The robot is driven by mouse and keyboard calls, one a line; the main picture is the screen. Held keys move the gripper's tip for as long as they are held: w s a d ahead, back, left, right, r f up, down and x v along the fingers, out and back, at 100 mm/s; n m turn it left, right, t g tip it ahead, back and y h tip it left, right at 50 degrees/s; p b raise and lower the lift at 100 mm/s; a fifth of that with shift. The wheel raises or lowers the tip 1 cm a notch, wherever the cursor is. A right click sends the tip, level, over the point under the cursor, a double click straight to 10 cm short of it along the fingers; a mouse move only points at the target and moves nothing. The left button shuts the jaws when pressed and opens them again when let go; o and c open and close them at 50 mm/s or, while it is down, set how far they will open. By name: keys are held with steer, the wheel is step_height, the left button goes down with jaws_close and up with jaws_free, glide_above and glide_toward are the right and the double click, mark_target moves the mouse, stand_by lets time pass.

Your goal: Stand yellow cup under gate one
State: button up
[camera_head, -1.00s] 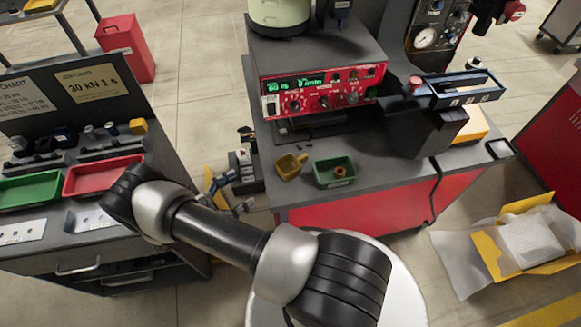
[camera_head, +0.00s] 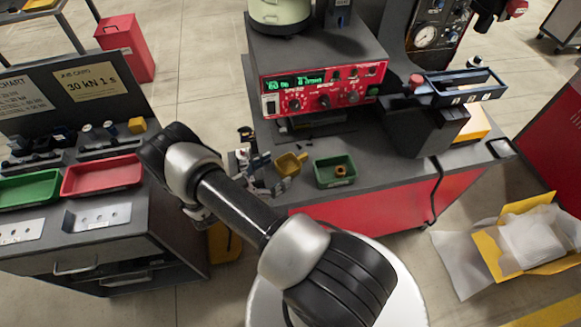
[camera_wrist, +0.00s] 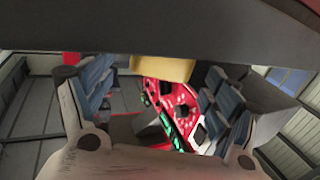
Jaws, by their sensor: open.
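The small yellow cup (camera_head: 289,164) stands on the grey bench top, left of the green bin. It looks like an open cup with a spout or handle at one side. My gripper (camera_head: 266,168) is just left of the cup at the bench's left edge, open and empty. In the wrist view my gripper's two padded fingers (camera_wrist: 158,98) are spread apart. The yellow cup (camera_wrist: 162,69) shows between and beyond them, partly cut off by a dark band above. I cannot tell which part is gate one.
The green bin (camera_head: 335,171) with a brown ring-shaped part stands close right of the cup. The red control box (camera_head: 325,90) and feeder bowl (camera_head: 280,12) rise behind. A dark tray unit (camera_head: 455,88) overhangs the bench's right. A cart with a red tray (camera_head: 102,176) stands at left.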

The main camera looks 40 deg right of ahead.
steer(key=c, duration=1.4)
